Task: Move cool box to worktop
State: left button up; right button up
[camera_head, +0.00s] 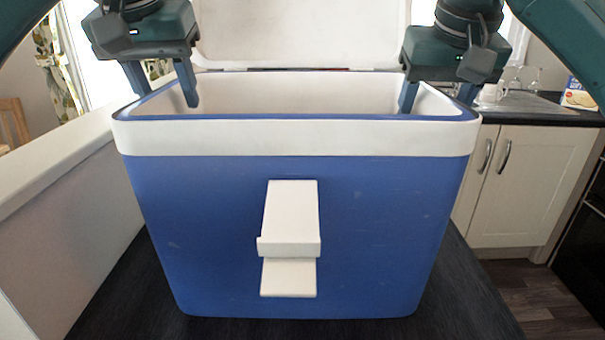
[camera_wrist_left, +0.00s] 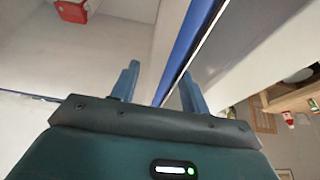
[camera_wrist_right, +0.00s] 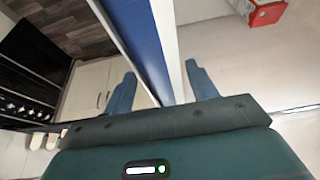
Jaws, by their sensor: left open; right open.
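The blue cool box (camera_head: 210,220) with a white rim stands upright on a dark flat surface (camera_head: 110,300) right in front of me. Its white lid (camera_head: 300,35) is open at the back. My left gripper (camera_head: 162,88) is open, with one finger inside and one outside the left wall; the rim runs between its fingers in the left wrist view (camera_wrist_left: 158,88). My right gripper (camera_head: 438,97) is open around the right wall in the same way, seen also in the right wrist view (camera_wrist_right: 158,88). Whether the fingers touch the walls, I cannot tell.
A dark worktop (camera_head: 560,114) with a sink is at the back right, above cream cupboards (camera_head: 520,180). A yellow packet (camera_head: 580,93) and cups stand there. A pale ledge (camera_head: 60,165) runs along the left. A red item (camera_wrist_right: 265,12) lies inside the box.

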pick_arm(q)
jog(key=v, duration=0.7)
jog(key=shift+r, duration=0.15)
pick_arm(e)
jog(key=shift+s, duration=0.1)
pick_arm(q)
jog(key=shift+s+r, duration=0.2)
jog(key=shift+r, duration=0.15)
pick_arm(e)
jog(key=shift+r, duration=0.15)
pick_arm(q)
jog(key=shift+p, duration=0.3)
pick_arm(e)
jog(key=v, duration=1.1)
jog(key=shift+s+a+r, duration=0.1)
jog(key=shift+s+r, duration=0.15)
jog(key=shift+r, duration=0.1)
